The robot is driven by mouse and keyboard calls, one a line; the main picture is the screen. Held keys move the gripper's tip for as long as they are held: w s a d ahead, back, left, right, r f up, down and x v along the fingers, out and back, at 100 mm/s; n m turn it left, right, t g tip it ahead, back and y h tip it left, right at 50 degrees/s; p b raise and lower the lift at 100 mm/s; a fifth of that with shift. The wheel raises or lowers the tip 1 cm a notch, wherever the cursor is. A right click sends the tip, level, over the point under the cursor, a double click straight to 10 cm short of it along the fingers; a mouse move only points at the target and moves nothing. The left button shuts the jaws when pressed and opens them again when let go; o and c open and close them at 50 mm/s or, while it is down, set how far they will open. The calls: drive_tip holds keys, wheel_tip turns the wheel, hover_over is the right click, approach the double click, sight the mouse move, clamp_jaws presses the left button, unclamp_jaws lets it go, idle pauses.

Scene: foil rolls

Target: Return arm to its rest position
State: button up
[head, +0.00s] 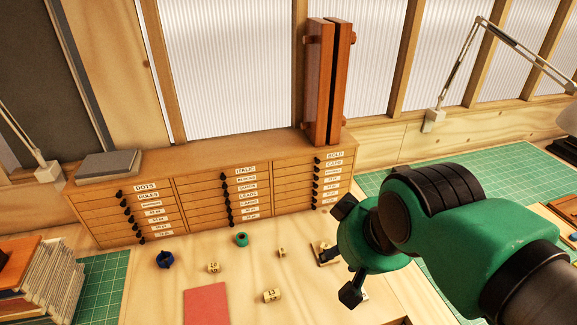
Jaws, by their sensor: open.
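My green and black arm reaches in from the right. My gripper (346,250) is at its end, with its black fingers spread wide apart and nothing visible between them. It is above the right part of the wooden bench top, in front of the drawer cabinet. A small holder (328,256) with a pale piece on it is partly hidden behind the gripper.
The wooden drawer cabinet (215,170) runs along the back, with a tall reddish-brown wooden piece (320,85) and a grey slab (109,164) on top. A red sheet (206,304) lies at front. Stacked boards (50,285) stand at left. Green cutting mats (500,175) and lamps flank the bench.

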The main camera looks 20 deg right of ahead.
wheel_tip(320, 180, down, 9)
drive_tip(key=b, duration=0.9)
drive_tip(key=shift+f, duration=0.2)
